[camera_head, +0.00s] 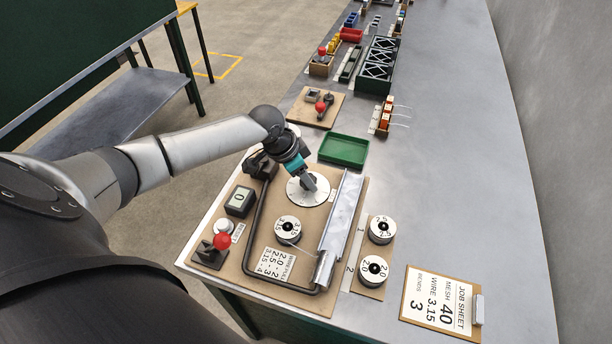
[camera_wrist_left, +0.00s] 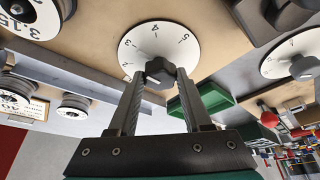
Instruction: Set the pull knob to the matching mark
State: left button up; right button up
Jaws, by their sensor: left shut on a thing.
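The pull knob (camera_wrist_left: 160,72) is dark and sits on a round white dial (camera_wrist_left: 157,40) with numbered marks; the dial also shows in the head view (camera_head: 322,190). My left gripper (camera_wrist_left: 160,80) is shut on the knob, one finger on each side. In the head view the gripper (camera_head: 306,182) covers most of the knob. I cannot tell which mark the knob points to. A wire/pull card (camera_head: 277,265) lists 2.0 - 2, 2.5 - 3 and 3.15 - 4. My right gripper is not in view.
A spool marked 3.15 (camera_head: 289,229) sits near the dial, beside a bent black bar and a metal channel (camera_head: 342,212). A second white dial (camera_wrist_left: 293,52) is close by. Right of the board are spools (camera_head: 374,270).

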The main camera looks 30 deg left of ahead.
pick_arm(q)
jog(key=shift+m, duration=0.3)
grip_shut()
jog(key=m+h+b, duration=0.1)
jog(key=m, duration=0.1)
jog(key=shift+w+m+g, duration=0.1)
jog(key=shift+m+g, duration=0.3)
jog(key=m+g+b, duration=0.1)
jog(key=m, duration=0.1)
jog(key=m+h+b, duration=0.1)
jog(key=m+b, duration=0.1)
jog(key=m, duration=0.1)
jog(key=shift+w+a+g, duration=0.1)
jog(key=shift+g, duration=0.3)
jog(key=shift+m, duration=0.4)
jog(key=o, duration=1.2)
grip_release()
jog(key=p+v, duration=0.1)
jog(key=v, duration=1.4)
jog(key=shift+a+r, duration=0.15)
